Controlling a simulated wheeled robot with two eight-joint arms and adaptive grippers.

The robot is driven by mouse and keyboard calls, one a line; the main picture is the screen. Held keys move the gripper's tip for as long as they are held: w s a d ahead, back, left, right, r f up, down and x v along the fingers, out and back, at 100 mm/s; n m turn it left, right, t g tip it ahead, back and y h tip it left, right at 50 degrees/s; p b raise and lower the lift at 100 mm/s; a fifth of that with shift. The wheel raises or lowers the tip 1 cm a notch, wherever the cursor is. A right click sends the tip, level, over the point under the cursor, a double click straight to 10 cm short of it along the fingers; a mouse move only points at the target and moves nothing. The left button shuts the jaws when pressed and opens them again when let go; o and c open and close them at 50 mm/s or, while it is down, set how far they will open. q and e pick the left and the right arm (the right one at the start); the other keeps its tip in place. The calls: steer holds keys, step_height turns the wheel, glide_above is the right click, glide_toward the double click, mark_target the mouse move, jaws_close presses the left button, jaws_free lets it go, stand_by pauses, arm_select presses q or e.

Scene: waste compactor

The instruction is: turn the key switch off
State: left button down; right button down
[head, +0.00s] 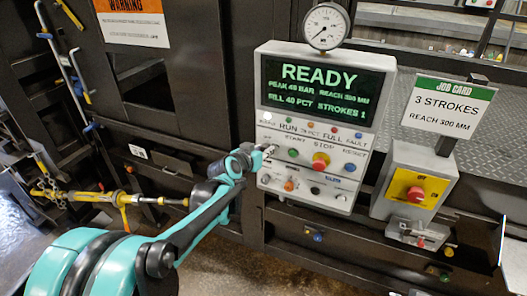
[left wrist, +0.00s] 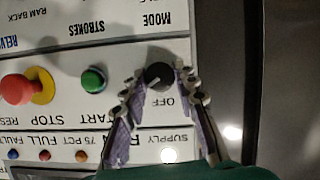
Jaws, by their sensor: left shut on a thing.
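The key switch (left wrist: 158,72) is a round black part with a pale bar across it, on the white control panel (head: 262,119). It shows in the left wrist view between my fingertips, with an OFF label beside it; that view is upside down. My left gripper (head: 262,154) reaches the panel's left edge in the head view and hides most of the switch there. In the left wrist view the gripper (left wrist: 160,78) is shut on the switch, one finger at each side. The pale bar is tilted. My right gripper is not in view.
A green button (head: 293,153) and a red stop button (head: 320,161) sit right of the gripper. The display (head: 318,92) reads READY. A yellow emergency-stop box (head: 415,190) and a job card (head: 446,105) stand further right. A pressure gauge (head: 326,26) tops the panel.

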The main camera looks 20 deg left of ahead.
arm_select(q)
steer(key=n+h+b, duration=0.1)
steer(key=n, duration=0.1)
steer(key=n+h+b, duration=0.1)
steer(key=n, duration=0.1)
steer(key=shift+a+f+h+b, duration=0.15)
steer(key=shift+a+h+b, duration=0.15)
steer(key=n+t+h+b, duration=0.1)
steer(key=n+h+b, duration=0.1)
steer(key=n, duration=0.1)
steer(key=shift+n+b, duration=0.3)
steer(key=shift+b, duration=0.05)
steer(key=shift+h, duration=0.3)
steer(key=c, duration=1.2)
jaws_free()
steer(key=shift+o, duration=0.2)
steer(key=v, duration=1.2)
